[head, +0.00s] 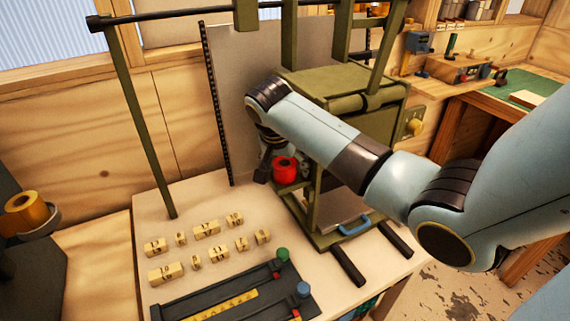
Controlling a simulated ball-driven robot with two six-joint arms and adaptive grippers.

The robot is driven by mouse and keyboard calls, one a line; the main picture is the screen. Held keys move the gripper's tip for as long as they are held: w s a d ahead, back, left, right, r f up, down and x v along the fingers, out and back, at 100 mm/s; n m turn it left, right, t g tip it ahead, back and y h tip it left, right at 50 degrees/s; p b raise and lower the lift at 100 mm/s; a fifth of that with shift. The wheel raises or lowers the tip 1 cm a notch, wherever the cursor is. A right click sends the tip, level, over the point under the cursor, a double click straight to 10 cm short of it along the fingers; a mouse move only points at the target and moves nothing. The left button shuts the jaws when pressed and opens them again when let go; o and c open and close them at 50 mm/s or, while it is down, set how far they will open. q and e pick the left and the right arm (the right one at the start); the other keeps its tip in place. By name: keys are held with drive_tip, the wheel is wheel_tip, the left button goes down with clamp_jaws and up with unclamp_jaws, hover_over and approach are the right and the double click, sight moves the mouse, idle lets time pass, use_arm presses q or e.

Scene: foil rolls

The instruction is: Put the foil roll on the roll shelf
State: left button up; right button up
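A red roll (285,169) shows beside the green press frame, right at the fingers of my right gripper (267,168). The gripper is small, dark and partly hidden by its own wrist. I cannot tell whether its fingers are closed on the red roll or only beside it. A gold roll (20,203) sits at the far left on a dark stand with a grey plate. I cannot make out which surface is the roll shelf. My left gripper is not in view.
The green press (345,80) stands at the back of the pale table (230,265), beside a tall grey panel (232,95). Several numbered blocks (207,230) lie in front. A dark ruled fixture (230,297) lies at the front edge. A green post (143,125) rises at left.

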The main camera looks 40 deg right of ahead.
drive_tip(key=shift+r, duration=0.25)
drive_tip(key=b+v, duration=0.2)
drive_tip(key=v, duration=1)
drive_tip(key=shift+s, duration=0.15)
